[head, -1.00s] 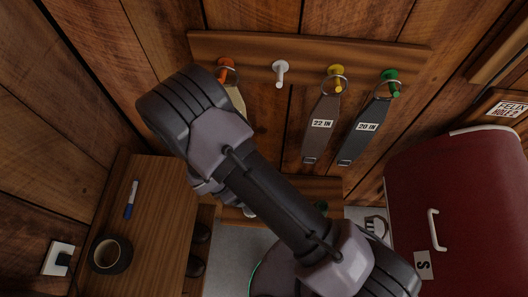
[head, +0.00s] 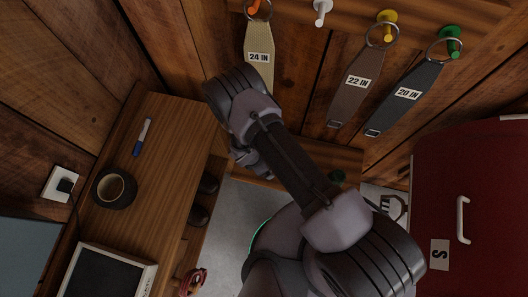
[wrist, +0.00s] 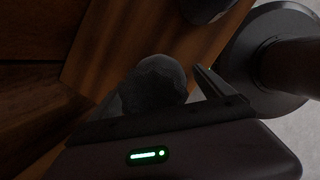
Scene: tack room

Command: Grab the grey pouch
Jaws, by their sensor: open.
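A dark grey, rounded, soft-looking lump, which looks like the grey pouch (wrist: 153,82), is in the middle of the wrist view. It lies against a brown wooden surface (wrist: 115,45), just beyond my gripper's dark body. My gripper (wrist: 160,88) is open. One finger shows to the right of the pouch; the other is hard to make out in the dark at its left. I see no grip on the pouch, and cannot tell whether a finger touches it.
Straps hang from coloured pegs, including a cream strap (head: 260,75). A red chest (head: 470,180) stands at right. Dark boots (head: 203,202) sit under the bench.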

